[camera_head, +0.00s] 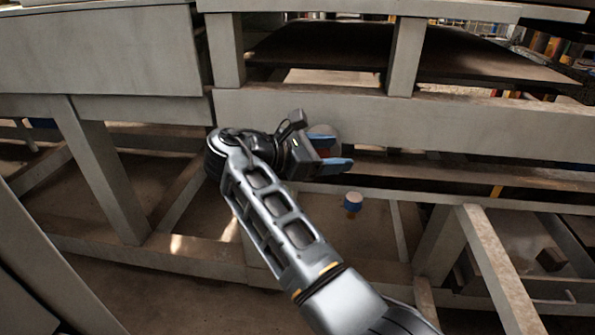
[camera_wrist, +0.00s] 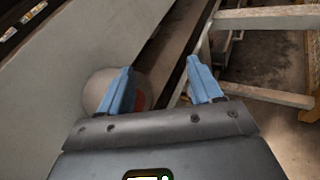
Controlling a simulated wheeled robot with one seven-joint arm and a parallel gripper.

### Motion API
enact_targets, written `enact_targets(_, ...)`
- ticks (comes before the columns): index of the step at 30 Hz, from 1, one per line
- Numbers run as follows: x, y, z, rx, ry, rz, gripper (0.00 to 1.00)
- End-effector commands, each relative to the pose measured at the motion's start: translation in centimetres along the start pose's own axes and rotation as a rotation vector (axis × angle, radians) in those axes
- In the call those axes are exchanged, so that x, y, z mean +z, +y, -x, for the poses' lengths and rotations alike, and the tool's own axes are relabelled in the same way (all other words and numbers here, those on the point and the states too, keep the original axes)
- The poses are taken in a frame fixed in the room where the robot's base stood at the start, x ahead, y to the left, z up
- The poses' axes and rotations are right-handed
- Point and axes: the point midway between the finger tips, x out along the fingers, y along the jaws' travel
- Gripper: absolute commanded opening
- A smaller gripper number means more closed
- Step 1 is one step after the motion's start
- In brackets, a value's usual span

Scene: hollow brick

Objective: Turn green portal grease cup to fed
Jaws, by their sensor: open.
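My gripper (camera_head: 341,152) is open in front of the pale beam in the head view, its two blue fingers pointing right. In the wrist view my gripper (camera_wrist: 160,68) has nothing visibly held between its fingers. A pale round part (camera_wrist: 101,87) with an orange-red patch sits behind the left finger, partly hidden by it; I cannot tell whether they touch. It also shows in the head view as a round edge (camera_head: 327,131) behind the fingers. No green marking is visible, so I cannot tell whether this is the green portal grease cup, nor its setting.
Slanted frame legs (camera_head: 105,175) stand at left and right. Open room shows over the floor below.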

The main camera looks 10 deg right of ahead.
Motion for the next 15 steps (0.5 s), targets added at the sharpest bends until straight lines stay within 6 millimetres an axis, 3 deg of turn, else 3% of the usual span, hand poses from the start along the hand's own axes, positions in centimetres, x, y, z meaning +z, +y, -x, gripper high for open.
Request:
enact_targets(1,0.8,0.6,0.6,-0.008,0.100,-0.085,0.64)
enact_targets(8,-0.8,1.9,2.1,-0.146,0.545,-0.520,0.64)
enact_targets(15,-2.7,2.3,5.0,-0.456,0.931,-0.983,0.64)
